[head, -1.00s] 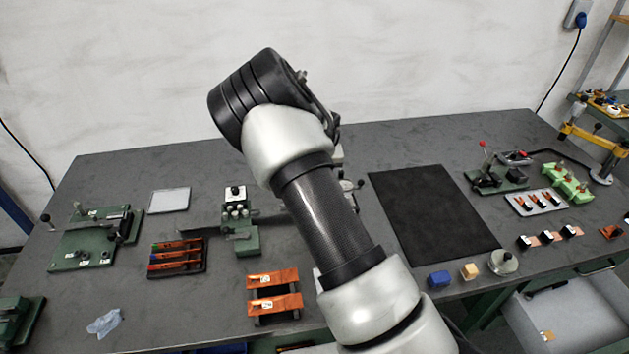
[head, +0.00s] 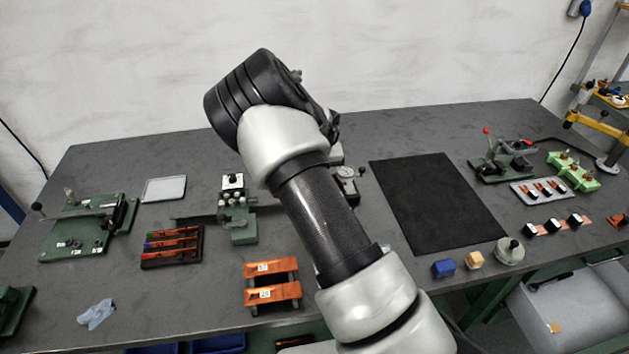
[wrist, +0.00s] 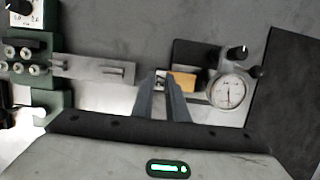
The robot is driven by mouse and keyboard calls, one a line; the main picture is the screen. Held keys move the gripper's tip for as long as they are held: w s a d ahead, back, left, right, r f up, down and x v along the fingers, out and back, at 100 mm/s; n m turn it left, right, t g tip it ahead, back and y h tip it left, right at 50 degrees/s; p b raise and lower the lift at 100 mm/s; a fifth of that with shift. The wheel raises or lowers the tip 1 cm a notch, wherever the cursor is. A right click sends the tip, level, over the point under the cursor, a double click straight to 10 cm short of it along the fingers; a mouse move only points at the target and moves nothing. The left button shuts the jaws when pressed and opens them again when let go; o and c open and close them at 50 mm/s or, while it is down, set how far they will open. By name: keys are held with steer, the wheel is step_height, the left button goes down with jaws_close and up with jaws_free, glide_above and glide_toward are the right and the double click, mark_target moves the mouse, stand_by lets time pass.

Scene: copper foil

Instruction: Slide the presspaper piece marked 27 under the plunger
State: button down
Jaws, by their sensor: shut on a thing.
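A small tan piece (wrist: 184,82), likely the presspaper, shows right at the fingertips and reaches toward the gauge. I cannot read a 27 on it. Its far end lies near the gauge's left side; whether it is under the plunger I cannot tell, as the plunger is not clearly visible. In the head view the gauge (head: 346,172) shows just past my arm, which hides the gripper and the piece.
A green fixture with a steel bar (wrist: 95,68) stands left of the fingers. A black mat (head: 438,203) lies right of the gauge.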

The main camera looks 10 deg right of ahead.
steer(key=shift+f, duration=0.55)
steer(key=shift+d+b, duration=0.45)
steer(key=shift+d, duration=2)
stand_by(2.1)
steer(key=c, duration=2.1)
jaws_free()
steer(key=shift+d, duration=0.1)
steer(key=shift+r, duration=0.15)
steer(key=shift+d+r+p, duration=0.1)
steer(key=shift+r+p, duration=1.4)
steer(key=shift+p, duration=0.05)
